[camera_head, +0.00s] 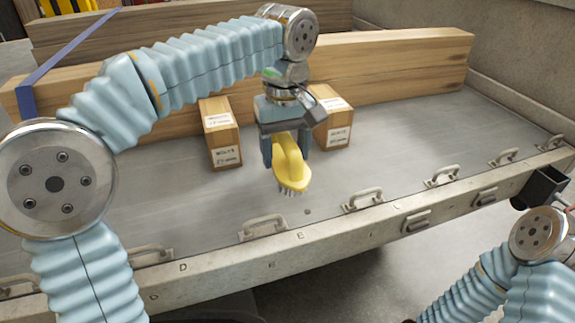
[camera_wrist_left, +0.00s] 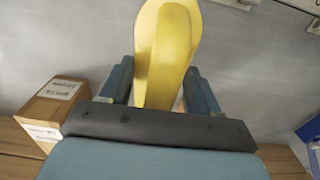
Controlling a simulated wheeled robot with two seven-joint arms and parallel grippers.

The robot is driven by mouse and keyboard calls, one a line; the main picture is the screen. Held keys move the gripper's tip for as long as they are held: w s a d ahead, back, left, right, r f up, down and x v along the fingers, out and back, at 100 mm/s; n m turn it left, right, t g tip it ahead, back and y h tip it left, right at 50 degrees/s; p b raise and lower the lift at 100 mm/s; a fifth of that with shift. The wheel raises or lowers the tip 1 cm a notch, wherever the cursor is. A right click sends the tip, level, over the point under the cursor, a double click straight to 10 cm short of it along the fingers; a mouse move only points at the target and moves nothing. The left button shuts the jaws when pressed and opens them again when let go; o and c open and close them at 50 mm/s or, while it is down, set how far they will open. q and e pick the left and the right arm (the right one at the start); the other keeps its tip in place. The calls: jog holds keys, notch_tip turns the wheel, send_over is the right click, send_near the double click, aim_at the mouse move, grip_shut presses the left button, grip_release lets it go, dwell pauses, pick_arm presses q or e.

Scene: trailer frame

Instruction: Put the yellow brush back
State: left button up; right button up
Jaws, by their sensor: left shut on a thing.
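The yellow brush (camera_head: 291,170) hangs in my left gripper (camera_head: 286,150), bristles down, above the grey trailer bed (camera_head: 380,160). Its bristles show just under the head; I cannot tell whether they touch the bed. In the left wrist view the brush (camera_wrist_left: 166,50) sits between the two fingers of the left gripper (camera_wrist_left: 162,85), which is shut on it. My right arm shows at the lower right, with a dark part at the right edge; its fingers cannot be made out.
Two cardboard boxes (camera_head: 221,135) (camera_head: 335,122) stand behind the brush, either side of the gripper. Long wooden beams (camera_head: 400,58) lie behind them. A metal rail with several handles (camera_head: 363,200) runs along the front edge. The bed to the right is clear.

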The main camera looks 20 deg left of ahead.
pick_arm(q)
jog(key=shift+w+f, duration=0.4)
jog(key=shift+f, duration=0.1)
jog(key=shift+w+f+b, duration=0.15)
jog(key=shift+f+b, duration=0.05)
jog(key=shift+f, duration=0.7)
jog(key=shift+w+f+b, duration=0.1)
jog(key=shift+f+b, duration=0.05)
jog(key=shift+f, duration=0.75)
jog(key=shift+f, duration=0.15)
jog(key=o, duration=1)
notch_tip(320, 180, up, 12)
jog(key=p, duration=0.3)
